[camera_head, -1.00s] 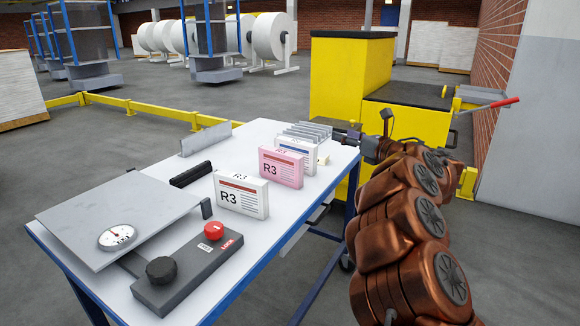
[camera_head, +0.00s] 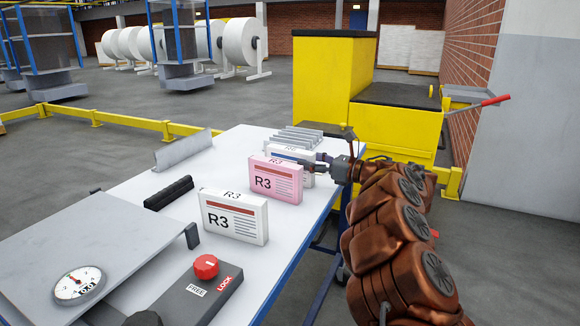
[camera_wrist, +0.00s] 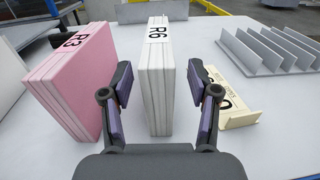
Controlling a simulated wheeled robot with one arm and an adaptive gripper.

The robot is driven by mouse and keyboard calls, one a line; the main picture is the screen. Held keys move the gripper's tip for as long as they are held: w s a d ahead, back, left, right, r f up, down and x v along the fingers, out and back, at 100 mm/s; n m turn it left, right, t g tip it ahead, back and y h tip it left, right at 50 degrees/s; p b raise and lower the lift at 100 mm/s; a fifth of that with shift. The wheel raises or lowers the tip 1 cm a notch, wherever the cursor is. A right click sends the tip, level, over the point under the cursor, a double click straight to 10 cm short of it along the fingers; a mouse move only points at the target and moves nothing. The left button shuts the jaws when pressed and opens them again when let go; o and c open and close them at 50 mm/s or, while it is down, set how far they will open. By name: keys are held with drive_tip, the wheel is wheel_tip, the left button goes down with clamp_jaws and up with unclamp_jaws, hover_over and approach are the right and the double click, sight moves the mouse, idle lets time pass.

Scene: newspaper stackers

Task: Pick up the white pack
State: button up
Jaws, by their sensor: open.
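A white pack marked R6 (camera_wrist: 158,85) stands upright on the table in the wrist view. In the head view this white pack (camera_head: 308,180) is partly hidden behind a pink pack and my gripper. My gripper (camera_wrist: 159,82) is open, with one finger on each side of the R6 pack and gaps on both sides. In the head view my gripper (camera_head: 324,164) is at the pack's right end. Another white pack, marked R3 with a red stripe (camera_head: 235,217), stands nearer on the table.
The pink R3 pack (camera_wrist: 72,85) stands left of my gripper. A ridged metal rack (camera_wrist: 270,50) and a cream number plate (camera_wrist: 238,115) are to the right, the plate close to the right finger. A dial scale (camera_head: 78,285) and control box (camera_head: 205,295) occupy the near table.

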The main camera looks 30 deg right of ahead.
sight(294, 158)
drive_tip(key=x, duration=0.5)
drive_tip(key=shift+w+a+f+b, duration=0.1)
drive_tip(key=shift+b, duration=0.2)
clamp_jaws()
